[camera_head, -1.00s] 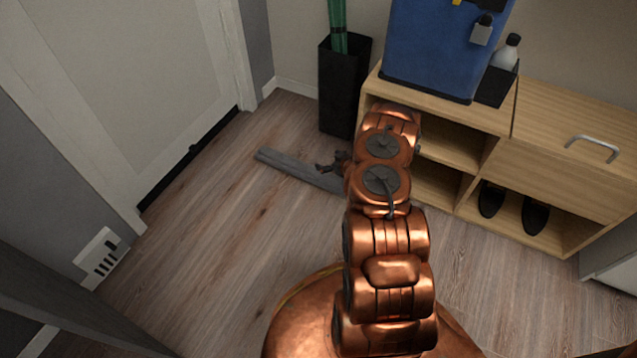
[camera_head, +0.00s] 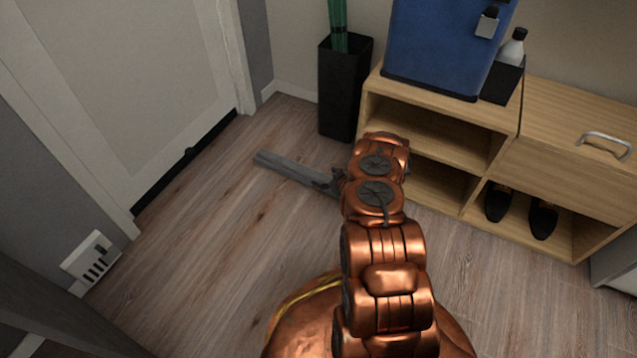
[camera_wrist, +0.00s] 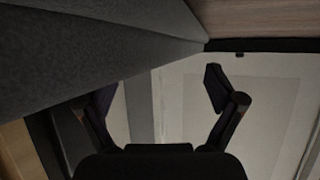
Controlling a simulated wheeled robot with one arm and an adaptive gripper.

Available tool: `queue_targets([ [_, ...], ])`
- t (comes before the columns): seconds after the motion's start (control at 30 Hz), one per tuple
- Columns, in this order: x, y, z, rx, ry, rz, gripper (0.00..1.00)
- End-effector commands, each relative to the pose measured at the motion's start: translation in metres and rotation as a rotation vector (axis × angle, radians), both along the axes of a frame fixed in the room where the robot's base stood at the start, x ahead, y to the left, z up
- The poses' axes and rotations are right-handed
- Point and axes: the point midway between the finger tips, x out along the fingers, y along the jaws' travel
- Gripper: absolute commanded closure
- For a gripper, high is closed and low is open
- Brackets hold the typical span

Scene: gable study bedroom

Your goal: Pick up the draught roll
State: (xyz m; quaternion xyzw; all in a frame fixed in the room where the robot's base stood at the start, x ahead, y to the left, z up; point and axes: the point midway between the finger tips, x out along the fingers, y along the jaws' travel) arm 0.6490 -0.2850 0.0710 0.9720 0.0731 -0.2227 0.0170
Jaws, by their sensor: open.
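The draught roll is a long dark grey bar (camera_head: 285,168) lying on the wood floor between the door and the shelf. Its right end is hidden behind my arm. In the wrist view, a large grey fabric surface, the roll close up (camera_wrist: 90,50), fills the upper left. My gripper (camera_head: 331,182) is at the roll's right part in the head view, mostly hidden by my arm. In the wrist view my gripper (camera_wrist: 160,85) has its two dark fingers spread apart. The left finger overlaps the roll in the picture; I cannot tell whether it touches. Nothing shows held between them.
A wooden shoe shelf (camera_head: 440,128) with black shoes (camera_head: 543,218) stands close on the right. A black umbrella bin (camera_head: 341,100) stands behind the roll. The white door (camera_head: 150,80) has a dark strip (camera_head: 185,165) along its bottom. Floor (camera_head: 215,235) left of my arm is clear.

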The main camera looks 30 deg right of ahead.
Motion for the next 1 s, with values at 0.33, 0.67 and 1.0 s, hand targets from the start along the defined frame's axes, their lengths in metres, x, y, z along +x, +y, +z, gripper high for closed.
queue_targets([
  [0.33, 0.025, 0.005, -0.013, 0.002, -0.001, -0.001, 0.07],
  [0.67, 0.025, 0.005, -0.012, 0.002, -0.001, -0.001, 0.29],
  [1.0, 0.025, 0.006, -0.013, 0.002, 0.0, 0.001, 0.64],
])
